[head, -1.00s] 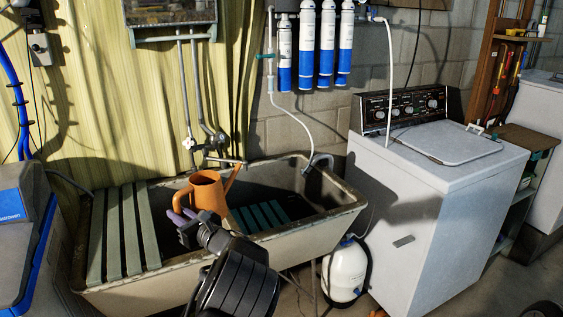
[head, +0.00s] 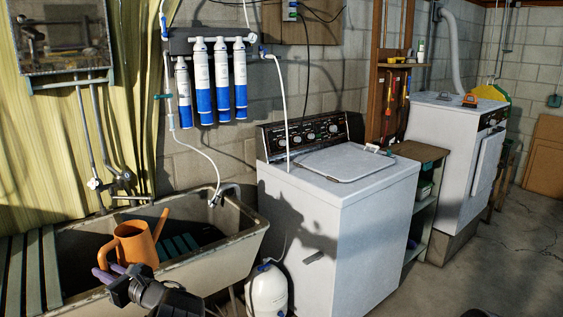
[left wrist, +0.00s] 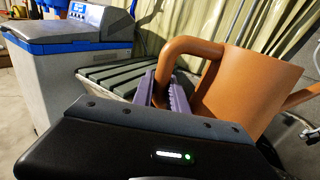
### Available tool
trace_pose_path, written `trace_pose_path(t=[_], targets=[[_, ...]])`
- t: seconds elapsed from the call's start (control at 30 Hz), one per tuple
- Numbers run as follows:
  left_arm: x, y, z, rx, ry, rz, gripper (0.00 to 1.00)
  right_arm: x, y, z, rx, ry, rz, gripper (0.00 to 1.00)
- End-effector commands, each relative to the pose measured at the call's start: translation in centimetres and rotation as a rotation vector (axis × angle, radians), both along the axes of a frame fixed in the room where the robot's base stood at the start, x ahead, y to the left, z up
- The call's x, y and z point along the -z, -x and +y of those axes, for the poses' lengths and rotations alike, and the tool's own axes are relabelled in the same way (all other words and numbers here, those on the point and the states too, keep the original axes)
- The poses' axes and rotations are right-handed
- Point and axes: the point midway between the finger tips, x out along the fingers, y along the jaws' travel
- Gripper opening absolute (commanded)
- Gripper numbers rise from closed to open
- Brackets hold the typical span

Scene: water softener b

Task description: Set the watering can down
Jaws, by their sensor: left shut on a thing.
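The orange watering can (head: 136,243) is upright over the laundry sink (head: 215,262), its spout pointing up to the right. My left gripper (head: 112,272) is shut on the can's handle, on the near left side of the can. In the left wrist view the purple fingers (left wrist: 165,92) close around the looped handle and the orange can (left wrist: 245,88) fills the upper right. I cannot tell whether the can's bottom touches anything, as my gripper and the sink rim hide it. My right gripper is not in view.
Slatted boards (head: 30,268) cover the sink's left part. A faucet (head: 130,197) and a white hose hang over it. Right of it stand a white tank (head: 268,290) and a washing machine (head: 335,220) with a mostly clear top. Open floor (head: 480,265) lies at the right.

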Motion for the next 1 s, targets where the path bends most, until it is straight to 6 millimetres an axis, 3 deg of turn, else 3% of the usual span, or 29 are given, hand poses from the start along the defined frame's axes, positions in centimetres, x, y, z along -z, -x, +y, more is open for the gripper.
trace_pose_path(t=[0.23,0.47,0.67,0.8,0.9,1.0], targets=[[3.3,3.3,0.5,-0.071,0.0,0.004,0.0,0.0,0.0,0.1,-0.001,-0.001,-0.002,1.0],[7.1,6.8,-2.6,-0.105,-0.001,0.005,0.0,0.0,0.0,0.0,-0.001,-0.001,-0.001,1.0],[10.2,10.8,-8.0,-0.098,-0.004,0.005,0.0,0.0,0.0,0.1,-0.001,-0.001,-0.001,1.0],[11.9,15.2,-14.0,-0.047,-0.006,0.006,0.0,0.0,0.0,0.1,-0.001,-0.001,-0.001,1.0],[12.1,18.1,-17.9,0.018,-0.007,0.002,0.0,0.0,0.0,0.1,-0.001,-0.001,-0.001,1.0],[11.9,19.7,-20.9,0.09,-0.004,0.001,0.0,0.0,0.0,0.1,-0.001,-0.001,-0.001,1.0]])
